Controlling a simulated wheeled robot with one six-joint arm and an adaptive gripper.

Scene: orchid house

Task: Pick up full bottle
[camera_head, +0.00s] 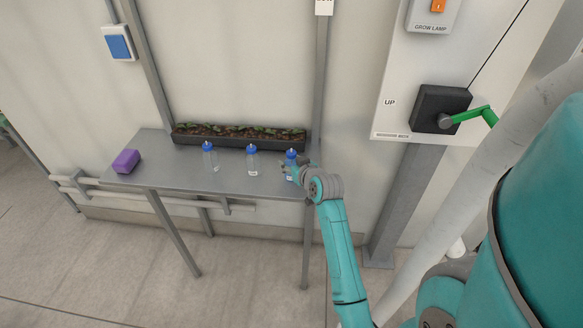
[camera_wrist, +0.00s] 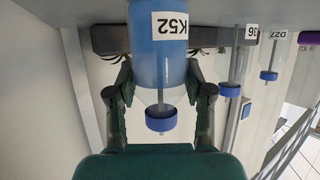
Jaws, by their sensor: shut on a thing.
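The bottle labelled K52 (camera_wrist: 148,58) holds blue liquid and has a blue cap with a spout. It is the right-hand one of three bottles on the bench in the head view (camera_head: 291,158), partly hidden by my gripper. My gripper (camera_wrist: 162,90) is shut on this bottle, one finger on each side. In the head view my gripper (camera_head: 302,172) is at the bench's right end. The other two bottles, the middle one (camera_head: 252,161) and the left one (camera_head: 210,157), look clear. I cannot tell whether the held bottle touches the bench.
The metal bench (camera_head: 180,172) bears a dark planter (camera_head: 240,142) along the wall and a purple block (camera_head: 126,161) at its left end. A wall panel with a green crank (camera_head: 470,116) is to the right. The wrist view is upside down.

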